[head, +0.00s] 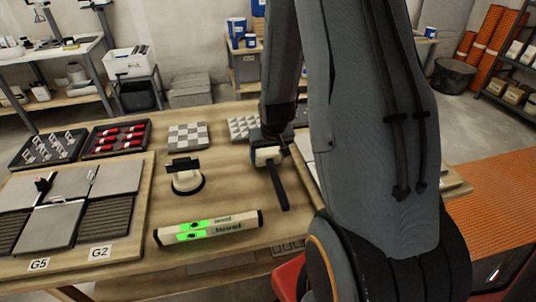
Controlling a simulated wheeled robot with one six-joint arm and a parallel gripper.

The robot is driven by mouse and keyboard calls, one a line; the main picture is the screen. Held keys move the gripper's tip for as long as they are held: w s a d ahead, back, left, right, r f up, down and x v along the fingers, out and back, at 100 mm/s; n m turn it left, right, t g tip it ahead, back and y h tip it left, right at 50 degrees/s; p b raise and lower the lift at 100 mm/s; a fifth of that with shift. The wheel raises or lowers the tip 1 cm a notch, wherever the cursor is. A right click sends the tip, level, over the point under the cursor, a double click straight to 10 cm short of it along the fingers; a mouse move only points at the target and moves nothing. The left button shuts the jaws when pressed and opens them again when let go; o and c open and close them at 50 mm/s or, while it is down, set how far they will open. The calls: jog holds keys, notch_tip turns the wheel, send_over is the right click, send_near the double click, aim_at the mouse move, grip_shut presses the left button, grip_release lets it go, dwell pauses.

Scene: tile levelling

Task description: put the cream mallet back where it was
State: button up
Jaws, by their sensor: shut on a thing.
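The cream mallet (266,156) is at the middle of the table, with its pale head partly hidden by my gripper. A dark handle (278,188) runs from it toward the table's front. My gripper (280,146) is at the mallet and shut on it; the fingers are small and partly hidden by my arm. I cannot tell whether the mallet touches the table.
A cream level (208,228) with green windows lies at the front. Grey tiles (50,228) lie on a board at left. Dark trays (118,138) and checkered sample tiles (190,136) line the back.

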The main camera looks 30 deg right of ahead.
jog(key=shift+f+b, duration=0.3)
jog(key=shift+f, duration=0.15)
jog(key=o, duration=1.6)
jog(key=shift+o, duration=0.2)
jog(key=shift+s+r, duration=0.1)
jog(key=p+v, duration=0.1)
jog(key=v, duration=0.6)
jog(key=shift+s+r, duration=0.15)
jog(key=shift+r, duration=0.15)
jog(key=s+a+r+n+g, duration=0.1)
jog(key=s+a+r, duration=0.3)
jog(key=s+a, duration=0.2)
jog(key=s+a+r+n+g+y, duration=0.1)
jog(key=s+a+r+n+g, duration=0.1)
jog(key=s+a, duration=0.5)
jog(key=shift+s+a+r, duration=0.3)
jog(key=shift+a+r, duration=0.5)
jog(key=shift+r, duration=0.05)
